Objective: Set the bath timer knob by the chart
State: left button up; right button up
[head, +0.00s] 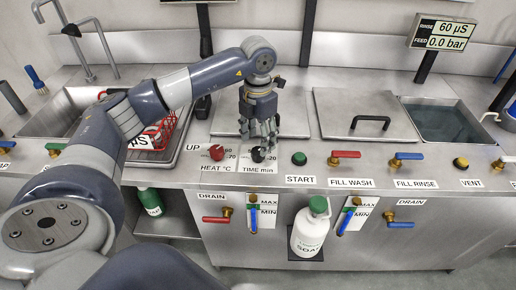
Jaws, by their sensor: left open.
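The black timer knob (257,154) sits on the front panel above the label TIME min (262,169). Its pointer is too small and too covered to read. My left gripper (261,141) is open and points down just above and behind the knob, partly covering its scale. I cannot tell whether a fingertip touches the knob. The red HEAT °C knob (216,152) is just left of it. No chart with bath times can be made out. My right gripper does not show.
A green START button (299,158) and the red-handled FILL WASH valve (344,157) are to the right. A lidded tank (363,105) and an open water bath (443,122) lie behind. A display (441,34) reads 60 µS and 0.0 bar. A soap bottle (310,228) stands below.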

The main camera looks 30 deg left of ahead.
aim_at(258, 151)
pick_arm(q)
notch_tip(258, 151, up, 6)
jog(key=shift+s, duration=0.1)
dwell(0.7)
